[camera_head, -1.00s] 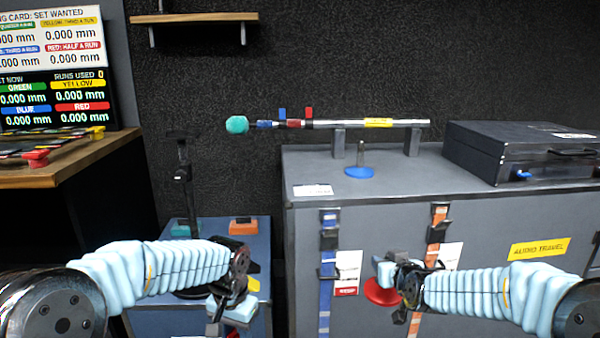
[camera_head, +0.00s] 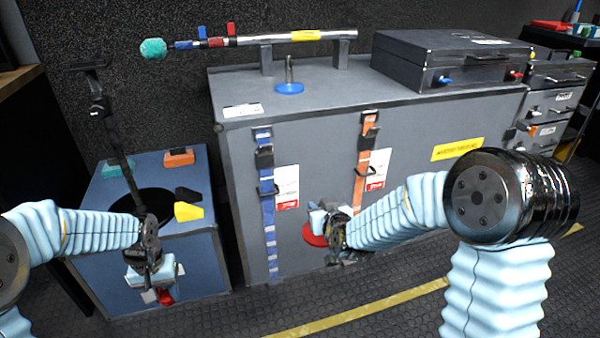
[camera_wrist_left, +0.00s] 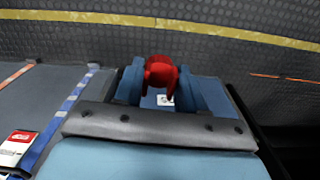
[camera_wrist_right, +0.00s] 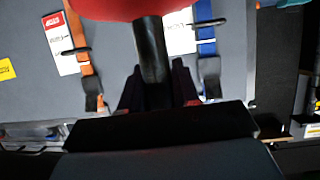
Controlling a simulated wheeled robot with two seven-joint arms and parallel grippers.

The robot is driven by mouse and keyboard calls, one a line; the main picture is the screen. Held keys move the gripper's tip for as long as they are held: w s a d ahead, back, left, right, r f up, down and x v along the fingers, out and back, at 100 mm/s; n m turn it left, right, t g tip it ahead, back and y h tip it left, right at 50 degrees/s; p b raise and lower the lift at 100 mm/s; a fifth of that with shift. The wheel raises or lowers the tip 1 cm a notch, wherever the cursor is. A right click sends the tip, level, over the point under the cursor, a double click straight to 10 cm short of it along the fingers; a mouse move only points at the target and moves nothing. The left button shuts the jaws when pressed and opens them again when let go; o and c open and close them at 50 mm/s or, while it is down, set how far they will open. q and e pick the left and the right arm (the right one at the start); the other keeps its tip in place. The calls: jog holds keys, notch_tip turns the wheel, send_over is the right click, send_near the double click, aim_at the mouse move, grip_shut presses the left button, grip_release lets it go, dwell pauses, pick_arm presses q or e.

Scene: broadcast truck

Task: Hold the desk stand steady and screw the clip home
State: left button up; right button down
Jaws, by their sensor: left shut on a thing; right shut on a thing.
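My left gripper (camera_head: 158,283) is shut on a small red clip (camera_wrist_left: 160,72), which sits between the fingertips in the left wrist view. In the head view only a bit of its red shows, low in front of the blue cabinet. My right gripper (camera_head: 328,228) is shut on the dark stem (camera_wrist_right: 152,50) of a desk stand. The stand's round red base (camera_head: 314,235) shows beside that gripper in front of the grey case, and fills the top of the right wrist view. The clip and stand are well apart. The stem's free end is hidden.
The grey case (camera_head: 330,115) carries another stand with a blue base (camera_head: 289,88), a racked tube (camera_head: 318,37) and a black briefcase (camera_head: 450,58). The blue cabinet (camera_head: 110,200) at left carries a tall black stand. Open floor lies in front.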

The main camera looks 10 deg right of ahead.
jog(key=s+a+f+n+g+y, duration=0.1)
jog(key=s+a+f+n+y, duration=0.2)
jog(key=a+f, duration=0.4)
jog(key=s+a+f+n+g+y, duration=0.2)
jog(key=s+a+f+n+y, duration=0.2)
jog(key=a, duration=0.4)
notch_tip(320, 180, down, 3)
jog(key=shift+s+r+n+y, duration=0.1)
jog(key=shift+s+n+y, duration=0.3)
jog(key=shift+y, duration=0.4)
jog(key=shift+a, duration=0.1)
pick_arm(q)
jog(key=d+r+n, duration=0.2)
jog(key=d+r, duration=0.1)
jog(key=d, duration=0.5)
jog(key=d+r+n, duration=0.3)
jog(key=d, duration=0.6)
jog(key=d+r+n, duration=0.3)
jog(key=d, duration=0.6)
jog(key=shift+w+r, duration=0.25)
jog(key=shift+w, duration=0.1)
jog(key=shift+f, duration=2.05)
jog(key=shift+s+d, duration=0.1)
